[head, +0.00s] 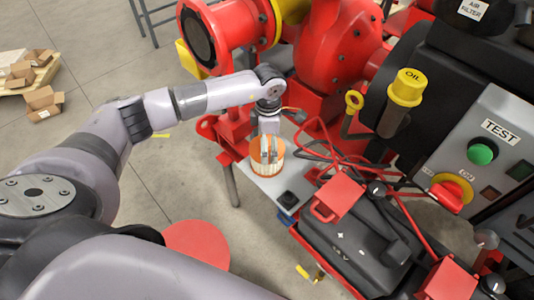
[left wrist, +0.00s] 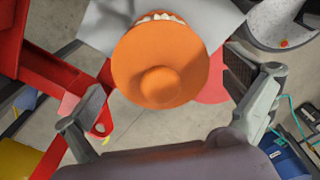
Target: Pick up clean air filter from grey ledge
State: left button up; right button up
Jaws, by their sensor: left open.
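The clean air filter (head: 262,185) stands upright on the grey ledge (head: 291,187). It is a cylinder with an orange end cap and pale pleated sides. In the left wrist view the filter (left wrist: 160,60) shows its round orange cap with a raised knob, and the ledge (left wrist: 95,28) lies behind it. My left gripper (head: 268,150) is open over the top of the filter. In the left wrist view its fingers stand apart, on either side of the cap. I cannot tell whether they touch it. My right gripper is out of view.
The red pump (head: 335,45) stands just behind the ledge. A black battery (head: 355,245) with red cables (head: 345,155) is close on the right, with the TEST panel (head: 485,145) beyond. Cardboard boxes (head: 44,100) sit far left. Open floor lies left of the ledge.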

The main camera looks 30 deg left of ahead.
pick_arm(q)
notch_tip(320, 180, down, 4)
jog(key=shift+a+r, duration=0.1)
jog(key=shift+r, duration=0.15)
jog(key=c, duration=1.1)
